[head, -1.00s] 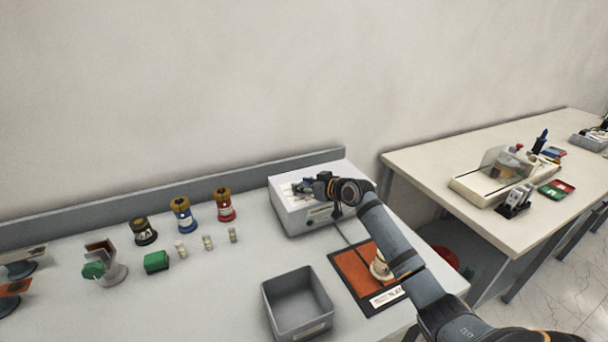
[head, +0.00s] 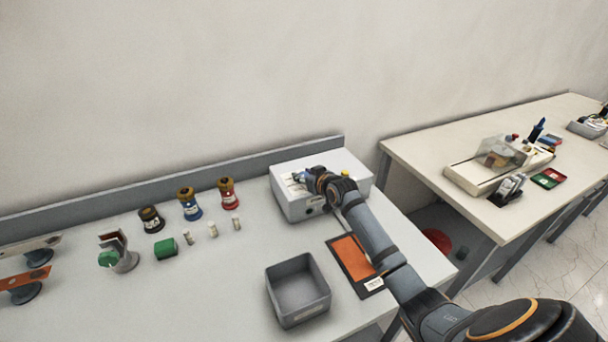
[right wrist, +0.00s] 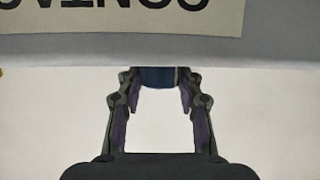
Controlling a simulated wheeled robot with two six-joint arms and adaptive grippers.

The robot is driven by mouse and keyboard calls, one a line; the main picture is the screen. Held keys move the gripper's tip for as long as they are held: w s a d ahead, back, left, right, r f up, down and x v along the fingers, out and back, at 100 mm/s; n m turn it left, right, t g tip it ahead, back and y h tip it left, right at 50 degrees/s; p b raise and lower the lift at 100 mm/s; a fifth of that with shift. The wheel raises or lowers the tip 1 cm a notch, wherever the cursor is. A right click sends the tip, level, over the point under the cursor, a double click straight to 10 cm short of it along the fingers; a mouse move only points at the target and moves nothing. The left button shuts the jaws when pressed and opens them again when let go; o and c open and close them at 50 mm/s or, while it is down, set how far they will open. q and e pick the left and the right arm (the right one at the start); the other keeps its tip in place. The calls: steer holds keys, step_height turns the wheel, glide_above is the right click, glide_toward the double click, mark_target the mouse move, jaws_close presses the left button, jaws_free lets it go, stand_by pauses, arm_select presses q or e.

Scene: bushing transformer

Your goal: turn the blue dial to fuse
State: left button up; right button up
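The blue dial (right wrist: 158,77) is at the top middle of the right wrist view, against a pale surface; only part of it shows. My right gripper (right wrist: 158,90) has one fingertip on each side of the dial, close against it, with the fingers drawn inward. In the head view my right gripper (head: 303,178) is at the top of the white box (head: 290,208) at the back of the grey table. The wrist covers part of the box there. I cannot read where the dial points. My left gripper is not in view.
A grey open bin (head: 298,315) and an orange mat (head: 350,258) lie in front of the box. A yellow knob (head: 345,173) is on the box. A cream label (right wrist: 120,15) with large letters crosses the wrist view.

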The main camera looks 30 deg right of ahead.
steer(key=o, duration=0.4)
steer(key=v, duration=1.2)
